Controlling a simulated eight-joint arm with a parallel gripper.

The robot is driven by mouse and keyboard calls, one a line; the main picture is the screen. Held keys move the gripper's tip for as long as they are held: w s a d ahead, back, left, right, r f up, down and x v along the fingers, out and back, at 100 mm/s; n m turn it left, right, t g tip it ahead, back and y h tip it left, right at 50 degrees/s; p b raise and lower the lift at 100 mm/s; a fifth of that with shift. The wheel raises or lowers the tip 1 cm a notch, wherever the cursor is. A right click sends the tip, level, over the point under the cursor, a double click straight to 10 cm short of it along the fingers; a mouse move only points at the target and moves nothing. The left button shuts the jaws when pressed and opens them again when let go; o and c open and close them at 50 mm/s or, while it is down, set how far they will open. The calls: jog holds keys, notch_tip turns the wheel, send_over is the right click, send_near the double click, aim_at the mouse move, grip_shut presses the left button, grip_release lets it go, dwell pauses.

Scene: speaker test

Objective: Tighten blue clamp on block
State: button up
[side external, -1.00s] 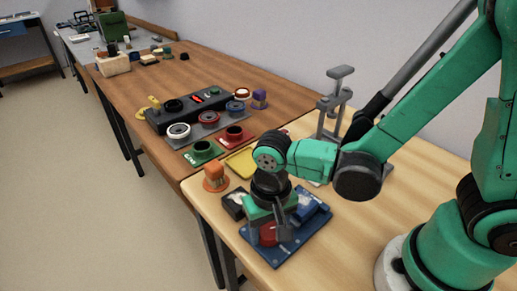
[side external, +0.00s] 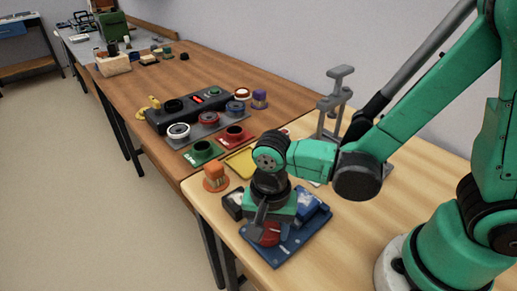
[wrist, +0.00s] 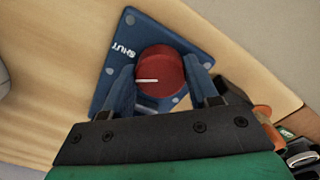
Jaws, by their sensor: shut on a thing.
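A blue plate (side external: 287,251) lies on the near light wood table and carries a red round knob (side external: 271,238). In the wrist view the knob (wrist: 161,72) has a white line pointing left, and the plate (wrist: 132,31) bears the word SHUT. My gripper (wrist: 160,84) points down over the plate, its two fingers on either side of the knob, shut on it. In the side view my gripper (side external: 263,225) partly covers the knob. A blue raised part (side external: 308,204) stands on the plate behind it. I cannot make out the clamped block clearly.
An orange peg on a round base (side external: 215,178), a yellow tray (side external: 240,162) and a grey stand (side external: 333,105) are close by. Red (side external: 236,137) and green (side external: 202,152) holders and a dark console (side external: 190,105) stand on the farther table. The near table's front right is clear.

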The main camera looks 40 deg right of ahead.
aim_at(268, 229)
dwell(0.3)
jog(key=o, duration=1.3)
jog(key=shift+r, duration=2.85)
jog(key=w+d+r+n+t, duration=0.1)
jog(key=d, duration=0.1)
jog(key=d+r+n+t, duration=0.1)
jog(key=d+n, duration=0.1)
jog(key=w+d+r+n+t, duration=0.1)
jog(key=d+n, duration=0.1)
jog(key=shift+w+d+r+t+y, duration=0.25)
jog(key=shift+w+r+t+y, duration=0.05)
jog(key=shift+r+t+y, duration=0.1)
jog(key=shift+w+d+r+n+t+h, duration=0.15)
jog(key=shift+d+r+n+t, duration=0.35)
jog(key=shift+d+n, duration=0.35)
jog(key=shift+w+d+r+n+t+h, duration=0.1)
jog(key=shift+d+r+n+t, duration=0.35)
jog(key=shift+d+n+t, duration=0.35)
jog(key=shift+w+d+r+n+t+h, duration=0.15)
jog(key=shift+d+r+n+t, duration=0.3)
jog(key=shift+d+n, duration=0.45)
